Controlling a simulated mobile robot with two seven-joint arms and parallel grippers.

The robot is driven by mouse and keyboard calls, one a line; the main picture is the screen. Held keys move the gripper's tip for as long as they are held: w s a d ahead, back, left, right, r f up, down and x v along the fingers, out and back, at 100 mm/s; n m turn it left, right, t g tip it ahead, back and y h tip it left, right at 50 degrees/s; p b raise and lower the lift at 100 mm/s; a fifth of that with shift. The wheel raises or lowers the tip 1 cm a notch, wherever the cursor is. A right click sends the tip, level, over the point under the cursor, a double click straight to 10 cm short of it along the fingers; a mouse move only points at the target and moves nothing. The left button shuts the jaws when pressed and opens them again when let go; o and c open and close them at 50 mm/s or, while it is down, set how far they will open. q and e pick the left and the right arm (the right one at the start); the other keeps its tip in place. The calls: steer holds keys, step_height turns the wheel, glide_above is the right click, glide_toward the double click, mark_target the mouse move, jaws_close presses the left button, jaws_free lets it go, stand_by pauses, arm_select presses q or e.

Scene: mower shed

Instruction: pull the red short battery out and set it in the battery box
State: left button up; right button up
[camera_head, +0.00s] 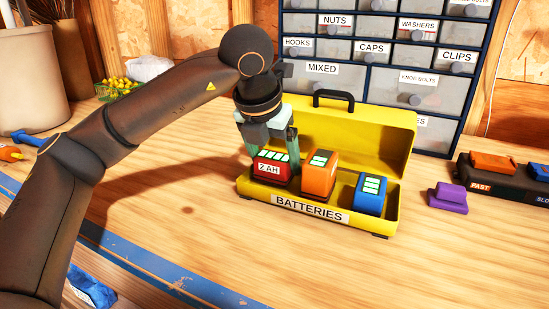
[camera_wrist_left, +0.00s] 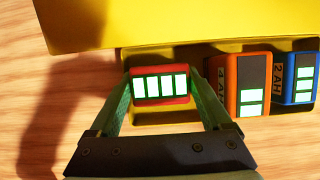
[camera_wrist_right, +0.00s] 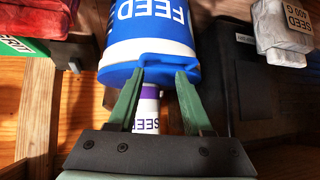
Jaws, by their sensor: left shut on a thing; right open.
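The red short battery (camera_head: 272,168) has a "2 AH" label and lit white-green bars on top. My left gripper (camera_head: 272,152) is shut on it from above, one finger on each side; the left wrist view shows the battery (camera_wrist_left: 161,88) between the fingers. It is at the left end of the yellow battery box (camera_head: 390,215), labelled "BATTERIES", whose lid is open. I cannot tell whether its bottom touches the box floor. An orange battery (camera_head: 320,173) and a blue battery (camera_head: 369,193) stand to its right in the box. My right gripper (camera_wrist_right: 160,78) is open and empty.
A black charger (camera_head: 500,180) with "FAST" and "SLOW" labels and a purple battery (camera_head: 448,197) are at the right. A drawer cabinet (camera_head: 340,103) stands behind the box. A blue "FEED" container (camera_wrist_right: 150,40) is near my right gripper.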

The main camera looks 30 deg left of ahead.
arm_select(q)
steer(key=shift+f+b, duration=0.35)
arm_select(e)
steer(key=shift+s+f, duration=0.4)
steer(key=shift+f, duration=0.3)
arm_select(q)
steer(key=o, duration=1.4)
steer(key=shift+c, duration=0.2)
arm_select(e)
steer(key=shift+r, duration=0.1)
arm_select(q)
steer(key=shift+a, duration=0.1)
steer(key=shift+s+r, duration=0.15)
steer(key=shift+r, duration=0.35)
arm_select(e)
steer(key=w+d+r+t, duration=0.1)
steer(key=w+r+t, duration=0.3)
steer(key=r, duration=0.6)
arm_select(q)
steer(key=p+v, duration=0.2)
steer(key=v, duration=0.9)
steer(key=shift+s+d+r+p, duration=0.2)
steer(key=shift+p, duration=0.2)
arm_select(e)
steer(key=s+f+g, duration=0.4)
steer(key=f, duration=0.1)
steer(key=shift+f, duration=0.4)
